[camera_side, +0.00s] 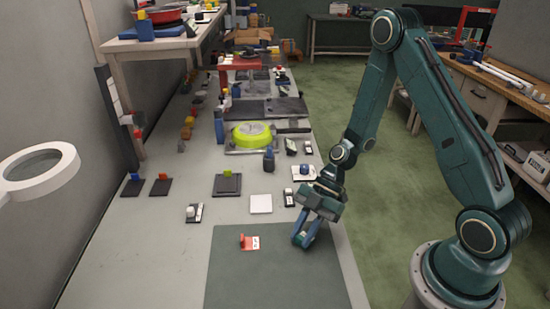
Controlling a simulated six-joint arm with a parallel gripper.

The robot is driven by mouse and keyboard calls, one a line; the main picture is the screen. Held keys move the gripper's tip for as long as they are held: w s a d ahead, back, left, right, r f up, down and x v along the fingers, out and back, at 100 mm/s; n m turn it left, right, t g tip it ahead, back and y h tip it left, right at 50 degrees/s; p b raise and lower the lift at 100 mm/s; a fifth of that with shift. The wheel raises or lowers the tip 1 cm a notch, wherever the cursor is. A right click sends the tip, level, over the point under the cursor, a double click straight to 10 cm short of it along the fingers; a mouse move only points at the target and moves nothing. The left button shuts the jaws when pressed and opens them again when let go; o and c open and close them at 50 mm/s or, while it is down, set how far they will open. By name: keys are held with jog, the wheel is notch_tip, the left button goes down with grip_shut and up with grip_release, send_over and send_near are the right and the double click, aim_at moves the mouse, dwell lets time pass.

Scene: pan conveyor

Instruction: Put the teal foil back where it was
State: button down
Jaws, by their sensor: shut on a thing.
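My gripper (304,238) points down over the right part of the dark grey mat (225,280), near the mat's right edge. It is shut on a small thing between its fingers. The thing is mostly hidden, and its colour and shape are too small to tell from the bluish fingers. I cannot tell whether it touches the mat. No teal foil can be made out for sure elsewhere on the bench.
A red piece (246,242) with a red-and-white card lies left of my gripper. The mat's front is clear.

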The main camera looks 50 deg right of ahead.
jog(key=c, duration=1.3)
grip_release()
jog(key=shift+f, duration=0.1)
jog(key=shift+r, duration=0.2)
jog(key=v, duration=1.2)
